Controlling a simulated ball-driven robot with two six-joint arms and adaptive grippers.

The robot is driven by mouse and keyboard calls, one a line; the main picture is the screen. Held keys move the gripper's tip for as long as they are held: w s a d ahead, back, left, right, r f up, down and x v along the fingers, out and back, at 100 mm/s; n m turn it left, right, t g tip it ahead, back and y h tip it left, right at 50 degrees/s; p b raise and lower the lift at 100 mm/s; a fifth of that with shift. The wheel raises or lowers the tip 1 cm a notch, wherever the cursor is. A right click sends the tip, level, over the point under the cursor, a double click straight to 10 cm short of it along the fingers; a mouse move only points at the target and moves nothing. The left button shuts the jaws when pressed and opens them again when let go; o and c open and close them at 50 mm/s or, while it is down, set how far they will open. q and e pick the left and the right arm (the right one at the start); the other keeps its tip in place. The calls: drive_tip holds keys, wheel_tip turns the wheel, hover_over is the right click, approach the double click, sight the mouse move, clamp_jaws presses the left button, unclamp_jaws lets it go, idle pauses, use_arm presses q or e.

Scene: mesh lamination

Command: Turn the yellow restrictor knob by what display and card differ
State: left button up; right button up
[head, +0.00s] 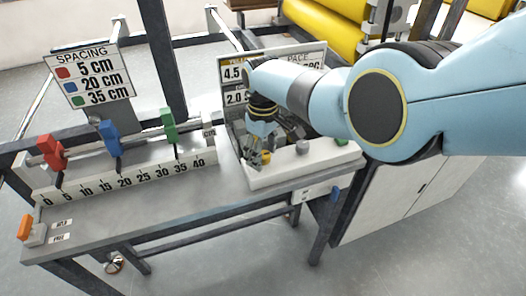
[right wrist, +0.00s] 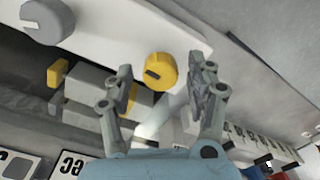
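The yellow restrictor knob (right wrist: 160,71) sits on a white panel and has a dark pointer mark. In the right wrist view it lies just past and between my right gripper's (right wrist: 160,80) spread fingertips, which look empty. In the head view the right gripper (head: 257,158) points down at the panel, with the yellow knob (head: 266,157) beside its fingertips. Whether a finger touches the knob I cannot tell. The display and card board (head: 234,84) stands behind, showing 4.5 and 2.0; my right arm hides much of it. My left gripper is not in view.
A grey knob (head: 302,147) and a green one (head: 341,140) are on the same white panel (head: 290,172). Left are the spacing sign (head: 88,75), a 0 to 40 scale (head: 120,182), and red (head: 50,151), blue (head: 109,137) and green (head: 168,125) sliders.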

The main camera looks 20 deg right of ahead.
wheel_tip(320, 180, up, 12)
idle(0.6)
drive_tip(key=s+d+f+g+b, duration=0.1)
drive_tip(key=s+d+f+b, duration=0.15)
drive_tip(key=s+f, duration=0.8)
drive_tip(key=s+d+f+g+b, duration=0.2)
drive_tip(key=s+f+b, duration=0.35)
drive_tip(key=f, duration=0.75)
drive_tip(key=s+d+f+g+b, duration=0.1)
drive_tip(key=s+d+f+b, duration=0.1)
drive_tip(key=s+f, duration=0.95)
drive_tip(key=s+d+f+m+t+h+b, duration=0.15)
drive_tip(key=s+d+f+b, duration=0.3)
drive_tip(key=s+f, duration=0.9)
drive_tip(key=s+d+f+m+y+b, duration=0.1)
drive_tip(key=s+d+f+m+b, duration=0.3)
drive_tip(key=s+f, duration=1)
drive_tip(key=r+t, duration=0.1)
drive_tip(key=w+r+m+t, duration=0.1)
drive_tip(key=t, duration=0.1)
drive_tip(key=shift+w+a+r+t, duration=0.2)
drive_tip(key=shift+r+t, duration=0.05)
drive_tip(key=shift+r, duration=0.05)
